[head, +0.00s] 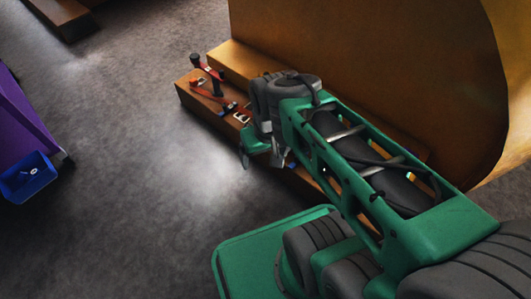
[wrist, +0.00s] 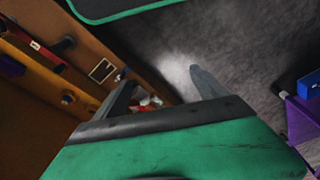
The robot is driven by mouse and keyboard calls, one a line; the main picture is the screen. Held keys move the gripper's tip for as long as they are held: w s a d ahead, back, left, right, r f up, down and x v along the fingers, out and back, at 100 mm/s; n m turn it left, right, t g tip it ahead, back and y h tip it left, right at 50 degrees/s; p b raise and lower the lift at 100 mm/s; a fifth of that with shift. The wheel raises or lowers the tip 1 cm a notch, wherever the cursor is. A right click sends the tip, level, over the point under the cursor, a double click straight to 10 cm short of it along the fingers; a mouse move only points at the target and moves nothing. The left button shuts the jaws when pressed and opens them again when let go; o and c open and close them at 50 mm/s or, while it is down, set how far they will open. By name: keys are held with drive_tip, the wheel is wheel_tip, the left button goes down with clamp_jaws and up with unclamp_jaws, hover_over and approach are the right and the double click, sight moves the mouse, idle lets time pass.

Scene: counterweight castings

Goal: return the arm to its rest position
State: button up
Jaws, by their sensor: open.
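My green and black arm reaches from the lower right over the floor in the head view. My gripper (head: 245,158) hangs at its end beside the long brown bench (head: 190,100), and its far parts are hidden by the wrist.
The bench carries a red and black lever device (head: 209,78). A large ochre curved casting (head: 370,70) stands behind it. A blue bin (head: 28,178) sits by a purple cabinet (head: 22,125) at the left. The grey floor (head: 140,180) between is clear.

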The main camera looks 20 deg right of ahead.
drive_tip(key=shift+r, duration=0.1)
wheel_tip(320, 180, up, 40)
drive_tip(key=w+t+p, duration=0.1)
drive_tip(key=p, duration=3.7)
drive_tip(key=shift+w+r, duration=0.25)
drive_tip(key=shift+d, duration=0.1)
